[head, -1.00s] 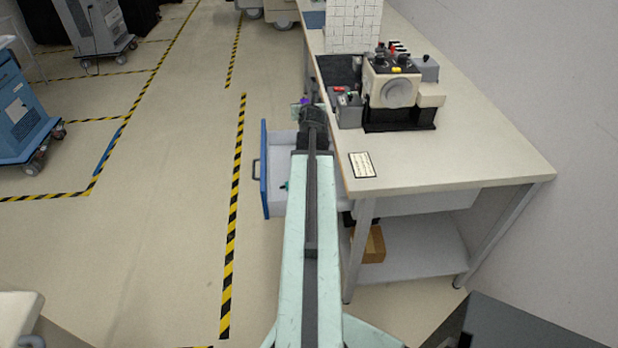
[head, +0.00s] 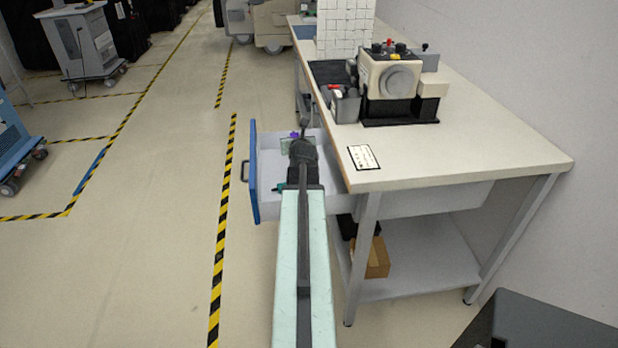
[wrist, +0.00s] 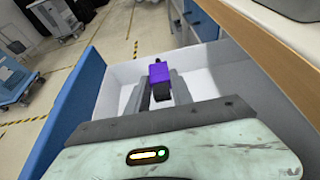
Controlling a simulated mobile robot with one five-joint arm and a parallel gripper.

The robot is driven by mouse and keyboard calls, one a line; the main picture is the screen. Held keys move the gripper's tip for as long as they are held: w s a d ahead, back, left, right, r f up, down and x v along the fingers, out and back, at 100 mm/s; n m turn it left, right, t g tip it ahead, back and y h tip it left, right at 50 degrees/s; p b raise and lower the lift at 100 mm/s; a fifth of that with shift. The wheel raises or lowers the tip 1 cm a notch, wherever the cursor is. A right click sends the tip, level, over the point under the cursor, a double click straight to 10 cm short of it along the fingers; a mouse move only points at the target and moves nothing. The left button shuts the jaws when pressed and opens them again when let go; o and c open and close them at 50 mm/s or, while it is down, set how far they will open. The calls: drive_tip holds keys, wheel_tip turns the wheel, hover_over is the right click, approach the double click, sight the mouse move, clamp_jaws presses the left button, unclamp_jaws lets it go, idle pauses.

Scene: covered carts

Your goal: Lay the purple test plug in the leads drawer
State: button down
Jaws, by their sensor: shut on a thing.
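The purple test plug (wrist: 160,75) is upright between the two fingers of my gripper (wrist: 162,92) in the wrist view, its dark end pointing away. My gripper is shut on it. In the head view, a bit of purple plug (head: 294,134) shows beside my gripper (head: 301,132), over the far part of the open drawer. The drawer (head: 252,172) has a blue front and pale inner walls, and it is pulled out to the left from under the bench. In the wrist view its pale far wall (wrist: 122,72) stands behind the plug. I cannot tell how high the plug is above the floor.
A small green thing (head: 281,187) lies in the near part of the drawer, partly hidden by my arm. The bench top (head: 440,165) lies right of the drawer and carries a cream device (head: 388,75) and a label card (head: 363,157).

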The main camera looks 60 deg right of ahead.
drive_tip(key=shift+f+b, duration=4.85)
drive_tip(key=shift+f, duration=0.3)
drive_tip(key=c, duration=1.1)
unclamp_jaws()
drive_tip(key=shift+r, duration=0.1)
